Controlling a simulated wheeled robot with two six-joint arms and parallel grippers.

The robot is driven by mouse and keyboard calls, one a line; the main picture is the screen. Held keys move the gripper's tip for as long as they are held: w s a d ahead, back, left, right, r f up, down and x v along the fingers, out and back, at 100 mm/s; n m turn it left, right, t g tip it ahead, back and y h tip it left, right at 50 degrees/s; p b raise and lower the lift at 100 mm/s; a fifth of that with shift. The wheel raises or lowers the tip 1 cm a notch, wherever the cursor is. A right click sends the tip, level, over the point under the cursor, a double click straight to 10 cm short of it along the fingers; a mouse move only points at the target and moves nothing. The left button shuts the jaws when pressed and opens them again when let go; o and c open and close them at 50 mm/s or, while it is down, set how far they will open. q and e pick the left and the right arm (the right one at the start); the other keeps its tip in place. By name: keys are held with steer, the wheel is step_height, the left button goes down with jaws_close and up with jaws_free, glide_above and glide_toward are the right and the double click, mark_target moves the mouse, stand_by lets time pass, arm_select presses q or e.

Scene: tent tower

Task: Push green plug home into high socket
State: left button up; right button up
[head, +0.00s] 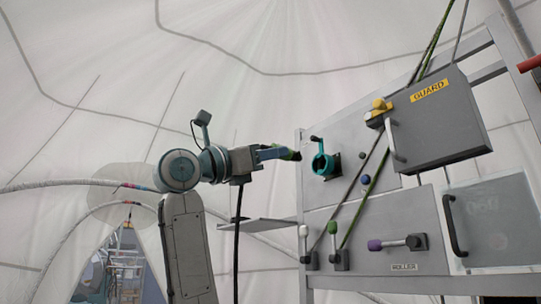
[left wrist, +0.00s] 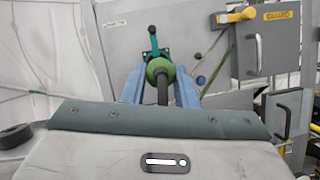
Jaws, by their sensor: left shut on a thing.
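My left gripper (head: 275,153) is raised beside the grey panel in the head view. The teal socket (head: 323,165) is on the upper part of the panel, to the right of the plug. In the left wrist view the teal socket (left wrist: 154,56) is right behind the plug. Their exact gap is hidden. My right gripper is not in view.
A grey box marked GUARD (head: 437,120) juts from the panel's upper right. Green and dark ropes (head: 375,180) run diagonally across the panel. Lower down are levers with white, green and purple knobs (head: 375,245). A small shelf (head: 255,224) sticks out left of the panel.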

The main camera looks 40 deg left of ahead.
mark_target(292, 160)
arm_select(q)
steer(key=shift+s+f, duration=0.1)
steer(key=shift+f, duration=0.05)
steer(key=shift+w+d, duration=0.1)
steer(key=shift+w, duration=0.15)
steer(key=shift+w+d, duration=0.2)
steer(key=shift+w, duration=0.5)
steer(key=shift+w+d, duration=0.2)
steer(key=shift+w, duration=0.65)
steer(key=shift+w+d+p, duration=0.15)
steer(key=shift+w+d, duration=0.05)
steer(key=shift+w, duration=0.35)
steer(key=shift+w+d+p, duration=0.15)
steer(key=shift+w, duration=0.35)
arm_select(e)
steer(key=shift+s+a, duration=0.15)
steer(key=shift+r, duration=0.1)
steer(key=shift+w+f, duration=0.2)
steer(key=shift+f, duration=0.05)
arm_select(q)
steer(key=shift+b, duration=0.5)
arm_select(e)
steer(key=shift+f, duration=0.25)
